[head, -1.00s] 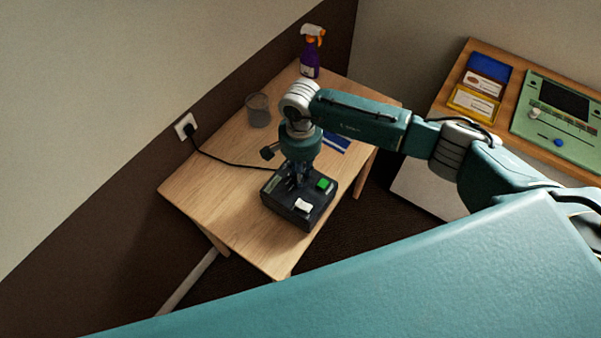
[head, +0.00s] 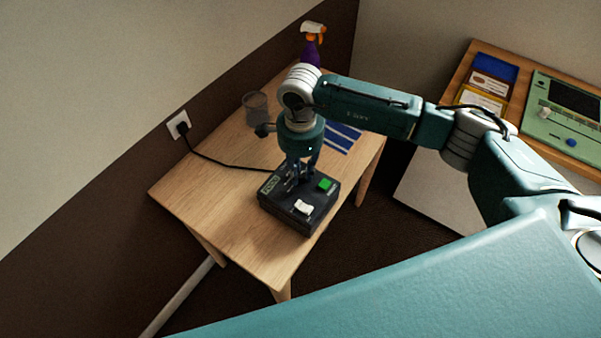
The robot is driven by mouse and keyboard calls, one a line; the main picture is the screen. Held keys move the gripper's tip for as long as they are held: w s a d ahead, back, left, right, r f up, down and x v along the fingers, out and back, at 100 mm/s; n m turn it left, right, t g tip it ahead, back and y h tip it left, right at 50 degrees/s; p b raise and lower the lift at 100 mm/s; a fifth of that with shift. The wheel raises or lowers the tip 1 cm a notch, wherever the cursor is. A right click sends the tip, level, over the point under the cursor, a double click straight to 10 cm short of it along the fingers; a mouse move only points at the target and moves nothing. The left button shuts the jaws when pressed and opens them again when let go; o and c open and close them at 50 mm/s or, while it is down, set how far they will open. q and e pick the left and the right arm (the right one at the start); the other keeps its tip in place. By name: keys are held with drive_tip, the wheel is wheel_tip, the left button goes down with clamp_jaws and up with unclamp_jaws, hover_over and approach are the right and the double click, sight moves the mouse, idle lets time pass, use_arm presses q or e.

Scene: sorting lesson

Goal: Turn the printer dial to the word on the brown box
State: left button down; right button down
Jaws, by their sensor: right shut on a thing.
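A black device (head: 289,219), which I take for the printer, sits on the wooden side table. It has a green button, a white rocker switch and a small greenish label. My right gripper (head: 299,180) points down onto its top, near the back, between the label and the green button. It is shut on what appears to be the dial, which the fingers mostly hide. The dial's setting and the words around it are too small to read. I see no brown box in this view. My left gripper is not in view.
A black cable runs from the device to a wall socket (head: 178,124). A grey cup (head: 255,105), a purple spray bottle (head: 310,51) and a blue-striped item (head: 343,137) stand or lie behind. At right, a desk holds a green console (head: 565,126) and blue and yellow trays.

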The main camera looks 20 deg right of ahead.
sight(300, 175)
idle(0.4)
drive_tip(key=c, duration=1.5)
unclamp_jaws()
wheel_tip(300, 175, up, 12)
drive_tip(key=shift+r, duration=0.1)
